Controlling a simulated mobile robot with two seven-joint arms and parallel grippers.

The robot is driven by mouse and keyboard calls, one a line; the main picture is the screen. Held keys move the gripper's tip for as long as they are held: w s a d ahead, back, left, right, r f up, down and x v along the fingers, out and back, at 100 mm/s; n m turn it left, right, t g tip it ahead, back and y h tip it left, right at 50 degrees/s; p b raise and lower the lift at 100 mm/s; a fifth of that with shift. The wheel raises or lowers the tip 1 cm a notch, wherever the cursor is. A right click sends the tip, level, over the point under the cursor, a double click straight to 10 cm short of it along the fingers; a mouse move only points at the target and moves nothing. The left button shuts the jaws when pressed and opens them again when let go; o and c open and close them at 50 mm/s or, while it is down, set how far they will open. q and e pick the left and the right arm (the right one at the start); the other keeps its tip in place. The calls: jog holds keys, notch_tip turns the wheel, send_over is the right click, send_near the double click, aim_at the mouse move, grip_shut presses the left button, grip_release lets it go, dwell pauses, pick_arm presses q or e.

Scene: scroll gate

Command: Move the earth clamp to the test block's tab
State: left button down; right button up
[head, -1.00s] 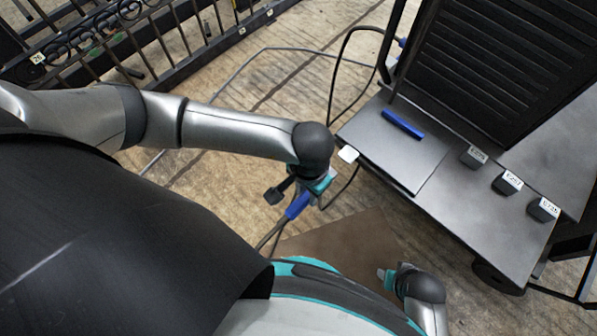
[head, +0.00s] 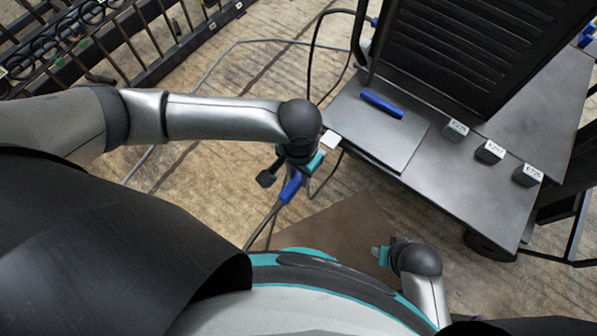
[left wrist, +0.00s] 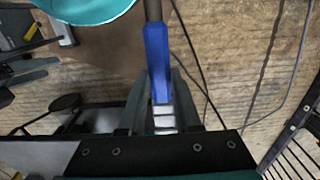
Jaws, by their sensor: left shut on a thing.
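My left gripper (head: 303,168) points down just off the near left corner of the metal table (head: 480,185). It is shut on the blue-handled earth clamp (head: 291,188), with a dark cable trailing down from it. In the left wrist view the clamp's blue handle (left wrist: 157,58) stands between the two fingers. A small white tab (head: 331,139) sticks out at the table's left corner, close to the gripper and apart from the clamp. I cannot tell which is the test block.
A blue bar (head: 382,104) lies on a plate on the table, before a black slatted panel (head: 470,50). An iron gate (head: 130,50) lies at the upper left. Cables cross the wooden floor. My right gripper (head: 384,255) is low, over a brown mat (head: 335,228).

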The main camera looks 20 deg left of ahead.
pick_arm(q)
jog(key=shift+w, duration=0.15)
dwell(0.5)
jog(key=shift+w+d+b, duration=0.3)
jog(key=shift+w+b, duration=0.35)
jog(key=shift+w+b, duration=0.25)
jog(key=shift+b, duration=0.05)
dwell(0.6)
jog(key=shift+w+d+b, duration=0.3)
jog(key=shift+w+b, duration=0.15)
jog(key=shift+w, duration=0.1)
dwell(0.4)
jog(key=shift+w+d+b, duration=0.15)
jog(key=shift+w+b, duration=0.35)
jog(key=shift+b, duration=0.3)
dwell(1.0)
jog(key=shift+c, duration=2.2)
grip_release()
